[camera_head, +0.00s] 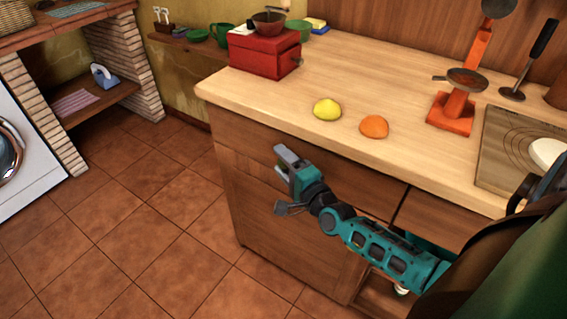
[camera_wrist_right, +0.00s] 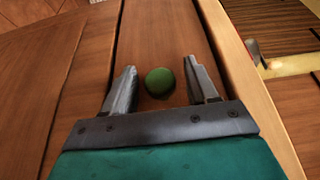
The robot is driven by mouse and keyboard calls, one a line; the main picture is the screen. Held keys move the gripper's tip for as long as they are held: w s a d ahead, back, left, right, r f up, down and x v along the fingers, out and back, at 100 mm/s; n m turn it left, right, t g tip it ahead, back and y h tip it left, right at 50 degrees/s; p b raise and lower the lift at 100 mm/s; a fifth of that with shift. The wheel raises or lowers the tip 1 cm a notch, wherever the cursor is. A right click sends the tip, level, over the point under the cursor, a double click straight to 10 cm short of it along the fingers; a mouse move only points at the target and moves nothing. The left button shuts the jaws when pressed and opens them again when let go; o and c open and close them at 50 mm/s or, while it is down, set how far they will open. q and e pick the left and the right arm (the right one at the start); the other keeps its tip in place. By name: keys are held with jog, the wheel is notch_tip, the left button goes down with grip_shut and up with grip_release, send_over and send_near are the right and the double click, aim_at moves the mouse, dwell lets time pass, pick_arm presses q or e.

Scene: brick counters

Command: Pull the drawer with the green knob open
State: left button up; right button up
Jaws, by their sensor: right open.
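The green knob (camera_wrist_right: 160,82) shows in the right wrist view, on the wooden drawer front (camera_wrist_right: 158,35). My right gripper (camera_wrist_right: 164,82) is open, with one finger on each side of the knob; I cannot tell whether either touches it. In the head view my right gripper (camera_head: 280,180) is in front of the counter's upper left drawer (camera_head: 330,163), and it mostly hides the knob. The drawer looks flush with the counter front. My left gripper is not in view.
The tiled floor (camera_head: 150,230) left of the counter is clear.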

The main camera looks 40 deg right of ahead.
grip_shut()
dwell(0.6)
